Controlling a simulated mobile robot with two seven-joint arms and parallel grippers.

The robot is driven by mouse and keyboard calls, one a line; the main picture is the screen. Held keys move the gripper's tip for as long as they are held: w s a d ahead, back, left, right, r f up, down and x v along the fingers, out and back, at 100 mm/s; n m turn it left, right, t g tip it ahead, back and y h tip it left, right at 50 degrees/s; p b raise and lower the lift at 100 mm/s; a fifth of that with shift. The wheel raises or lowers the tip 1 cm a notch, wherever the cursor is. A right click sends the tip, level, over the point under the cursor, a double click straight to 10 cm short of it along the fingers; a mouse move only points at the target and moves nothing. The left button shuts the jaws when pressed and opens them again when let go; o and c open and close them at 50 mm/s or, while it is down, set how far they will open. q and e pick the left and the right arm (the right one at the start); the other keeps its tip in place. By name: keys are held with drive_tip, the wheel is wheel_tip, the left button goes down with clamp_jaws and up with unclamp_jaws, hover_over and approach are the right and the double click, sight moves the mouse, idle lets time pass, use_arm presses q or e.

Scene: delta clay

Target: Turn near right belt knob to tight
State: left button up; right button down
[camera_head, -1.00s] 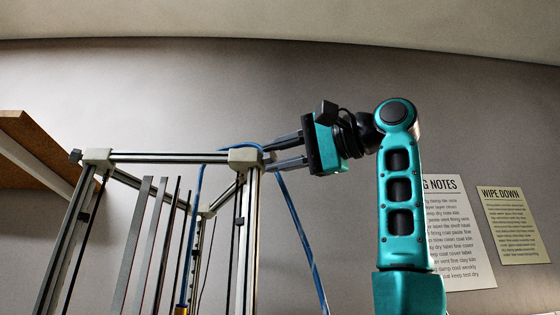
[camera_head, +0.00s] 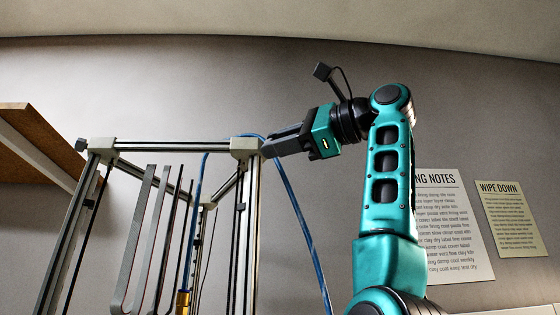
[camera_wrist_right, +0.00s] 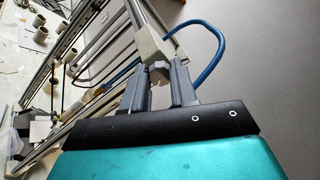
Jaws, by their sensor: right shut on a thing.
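The near right belt knob is at the top right corner block (camera_head: 246,147) of a tall metal frame. In the head view my right gripper (camera_head: 268,148) covers the knob. In the right wrist view a small pale grey knob (camera_wrist_right: 160,68) shows between the two fingertips of the right gripper (camera_wrist_right: 164,75), beside the corner block. The fingers are shut on it, one on each side. Which way the knob points cannot be told. My left gripper is in neither view.
A dark knob (camera_head: 81,145) sits on the left corner of the frame. A blue tube (camera_head: 296,218) loops behind the gripper and hangs down beside the frame. Two paper notices (camera_head: 509,218) are on the wall. The room right of the frame is open.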

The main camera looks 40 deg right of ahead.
drive_tip(key=shift+m, duration=0.6)
drive_tip(key=c, duration=0.9)
unclamp_jaws()
drive_tip(key=b+v, duration=0.2)
drive_tip(key=v, duration=1.1)
drive_tip(key=shift+r, duration=0.1)
drive_tip(key=shift+w, duration=0.1)
